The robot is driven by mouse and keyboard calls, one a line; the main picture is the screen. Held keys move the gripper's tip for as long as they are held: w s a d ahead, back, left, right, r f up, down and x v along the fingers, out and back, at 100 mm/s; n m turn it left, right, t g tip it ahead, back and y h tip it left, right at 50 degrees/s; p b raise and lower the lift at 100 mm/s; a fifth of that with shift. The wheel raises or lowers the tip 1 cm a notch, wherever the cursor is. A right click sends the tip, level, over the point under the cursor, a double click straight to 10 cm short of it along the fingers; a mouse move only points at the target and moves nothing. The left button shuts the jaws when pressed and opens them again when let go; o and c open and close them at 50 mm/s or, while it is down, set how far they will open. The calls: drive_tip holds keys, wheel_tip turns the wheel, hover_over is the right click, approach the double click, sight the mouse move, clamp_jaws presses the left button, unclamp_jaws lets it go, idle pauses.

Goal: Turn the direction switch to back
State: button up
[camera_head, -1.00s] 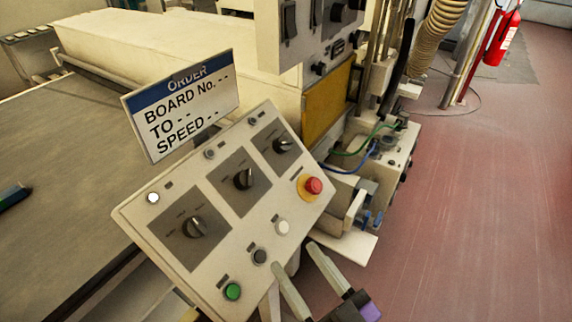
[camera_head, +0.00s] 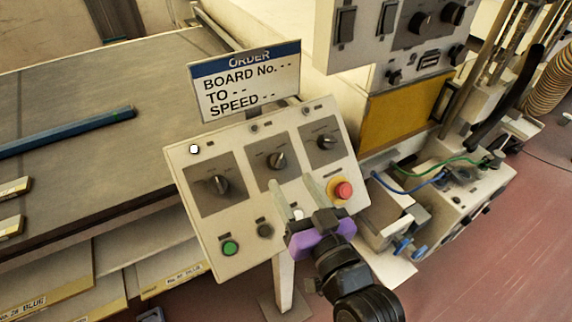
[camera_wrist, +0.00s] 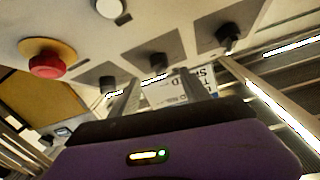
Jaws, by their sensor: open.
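The slanted control panel (camera_head: 205,240) carries three dark rotary switches in a row: a left knob (camera_head: 219,185), a middle knob (camera_head: 277,160) and a right knob (camera_head: 326,142). Their small labels are too blurred to read, so I cannot tell which is the direction switch. My gripper (camera_head: 297,190) is open and empty, in front of the panel's lower right part, below the middle and right knobs. In the wrist view my gripper (camera_wrist: 160,95) points toward the knobs, including the middle one (camera_wrist: 157,62), apart from them.
A red emergency button (camera_head: 343,190) sits right of my gripper. A green button (camera_head: 230,247) and a black button (camera_head: 265,230) are at lower left. An order sign (camera_head: 245,83) stands behind the panel. Cables (camera_head: 430,165) and machinery lie to the right.

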sight(280, 164)
drive_tip(key=p+x, duration=0.1)
drive_tip(key=x, duration=0.5)
clamp_jaws()
